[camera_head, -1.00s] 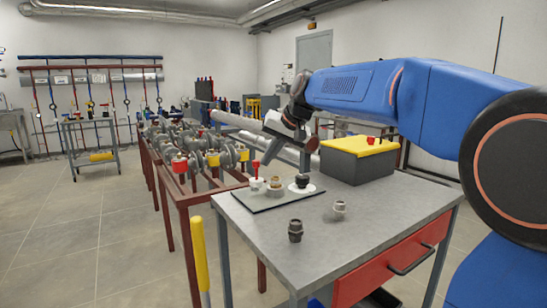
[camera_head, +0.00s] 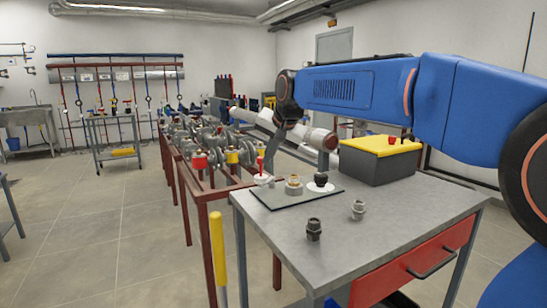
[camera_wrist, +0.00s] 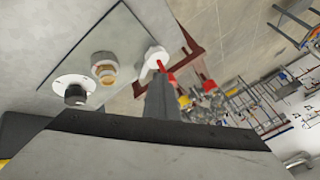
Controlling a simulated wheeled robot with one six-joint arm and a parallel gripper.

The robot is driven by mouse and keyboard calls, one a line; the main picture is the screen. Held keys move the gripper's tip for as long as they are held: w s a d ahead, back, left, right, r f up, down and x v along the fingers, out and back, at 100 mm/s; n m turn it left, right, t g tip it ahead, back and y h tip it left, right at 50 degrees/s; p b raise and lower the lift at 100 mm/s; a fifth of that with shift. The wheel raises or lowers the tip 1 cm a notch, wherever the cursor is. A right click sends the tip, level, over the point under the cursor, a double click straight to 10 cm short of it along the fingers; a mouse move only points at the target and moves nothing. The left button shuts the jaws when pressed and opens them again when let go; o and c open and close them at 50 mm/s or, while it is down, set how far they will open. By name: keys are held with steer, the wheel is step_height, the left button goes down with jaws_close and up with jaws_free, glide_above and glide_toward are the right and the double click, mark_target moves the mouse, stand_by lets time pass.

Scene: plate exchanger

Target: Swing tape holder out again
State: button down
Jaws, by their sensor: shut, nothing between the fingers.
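My gripper (camera_wrist: 158,84) is shut and empty; its grey fingers taper to a point in the wrist view. In the head view my gripper (camera_head: 272,158) points down over the far left corner of the table, close to a white round piece with a red upright part (camera_head: 262,178). This piece also shows in the wrist view (camera_wrist: 155,56), beside or behind the fingertips; I cannot tell whether they touch. Next to it on a dark plate (camera_head: 290,202) stand a brass fitting (camera_head: 294,185) and a black fitting on a white disc (camera_head: 320,181). I cannot clearly identify a tape holder.
The grey table (camera_head: 400,215) has a red drawer (camera_head: 420,265). Two loose fittings (camera_head: 314,229) (camera_head: 358,209) stand near its front. A dark box with a yellow lid (camera_head: 380,148) is at the back right. A red frame with valves (camera_head: 200,190) stands beyond the left edge.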

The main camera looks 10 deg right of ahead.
steer(key=shift+w+a, duration=0.1)
steer(key=shift+a, duration=0.35)
stand_by(0.3)
